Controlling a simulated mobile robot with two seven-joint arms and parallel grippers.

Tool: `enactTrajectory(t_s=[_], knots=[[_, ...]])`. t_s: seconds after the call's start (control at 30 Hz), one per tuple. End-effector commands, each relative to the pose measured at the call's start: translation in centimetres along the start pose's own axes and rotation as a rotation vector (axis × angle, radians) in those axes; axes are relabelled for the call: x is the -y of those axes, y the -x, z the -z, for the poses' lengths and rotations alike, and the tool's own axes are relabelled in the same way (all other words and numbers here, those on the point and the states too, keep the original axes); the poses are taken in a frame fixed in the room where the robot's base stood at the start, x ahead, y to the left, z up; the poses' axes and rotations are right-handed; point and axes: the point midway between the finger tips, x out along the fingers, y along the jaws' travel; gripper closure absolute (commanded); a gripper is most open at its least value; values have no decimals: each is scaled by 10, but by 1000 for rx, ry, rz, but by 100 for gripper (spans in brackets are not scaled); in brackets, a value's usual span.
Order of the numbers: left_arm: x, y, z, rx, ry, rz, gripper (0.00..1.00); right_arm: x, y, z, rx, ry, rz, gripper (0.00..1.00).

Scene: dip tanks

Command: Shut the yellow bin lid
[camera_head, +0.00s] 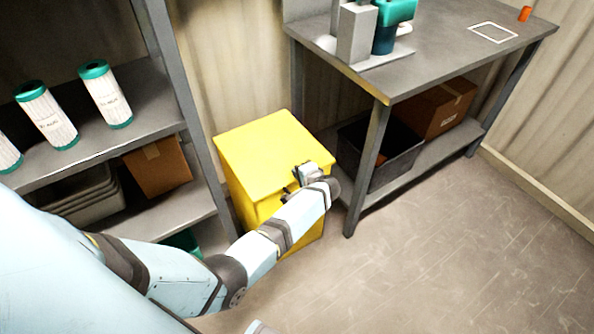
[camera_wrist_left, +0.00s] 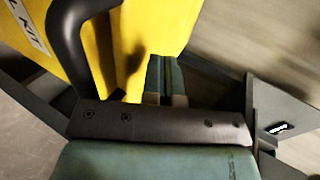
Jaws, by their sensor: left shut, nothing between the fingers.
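The yellow bin (camera_head: 307,232) stands on the floor between the shelf rack and the workbench. Its yellow lid (camera_head: 268,150) looks flat and lies over the bin's top; I see no clear gap, but my arm hides part of the front edge. My left gripper (camera_head: 304,173) is at the lid's front right edge, shut and empty. In the left wrist view, its fingers (camera_wrist_left: 166,78) are together beside the yellow bin (camera_wrist_left: 145,25), which carries a white label. I cannot tell whether they touch it. My right gripper is out of view.
The shelf rack (camera_head: 150,100) with white-and-green cartridges is on the left. The workbench (camera_head: 425,65) stands close on the right, with a dark crate (camera_head: 378,165) and a cardboard box (camera_head: 440,108) on its lower shelf. The floor at front right is clear.

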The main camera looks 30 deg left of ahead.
Motion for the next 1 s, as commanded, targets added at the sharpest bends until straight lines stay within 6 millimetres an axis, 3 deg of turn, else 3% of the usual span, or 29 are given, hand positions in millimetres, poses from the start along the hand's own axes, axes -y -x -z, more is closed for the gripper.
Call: enactTrajectory(t_s=[0.03, 0.2, 1.0], knots=[[-10, -4, 0, 0, 0, 0, 100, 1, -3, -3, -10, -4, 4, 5], [-17, -8, 0, 1, 0, -1, 100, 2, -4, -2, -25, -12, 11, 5], [-24, -9, -3, 3, -5, -12, 100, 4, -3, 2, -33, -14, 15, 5]])
